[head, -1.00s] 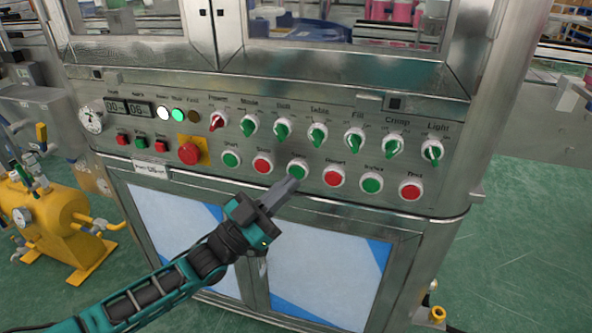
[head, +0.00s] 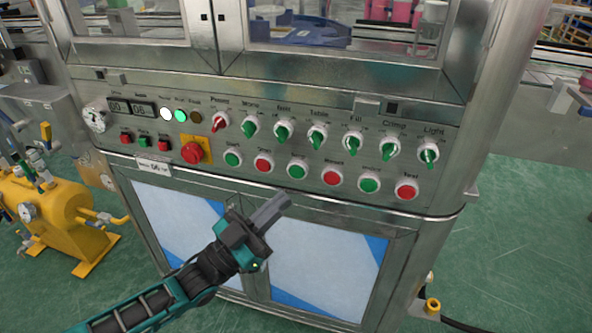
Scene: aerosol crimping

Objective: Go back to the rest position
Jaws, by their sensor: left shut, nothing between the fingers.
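My left gripper (head: 281,203) is shut and empty. It hangs in front of the lower cabinet doors, just below the machine's control panel (head: 465,178), and no longer overlaps any button. My left arm comes in from the bottom left. The panel carries a row of green and red push buttons, with the green button (head: 297,169) nearest above the gripper. Above them are several green selector switches (head: 317,138) and one red power switch (head: 216,127). A white lamp and a green lamp (head: 181,115) are lit. My right gripper is not in view.
A red emergency stop (head: 192,152) on a yellow plate sticks out at the panel's left. A yellow tank (head: 62,208) with fittings stands on the floor at the left. The green floor (head: 510,270) at the right is mostly clear, apart from a yellow-ended fitting (head: 432,305).

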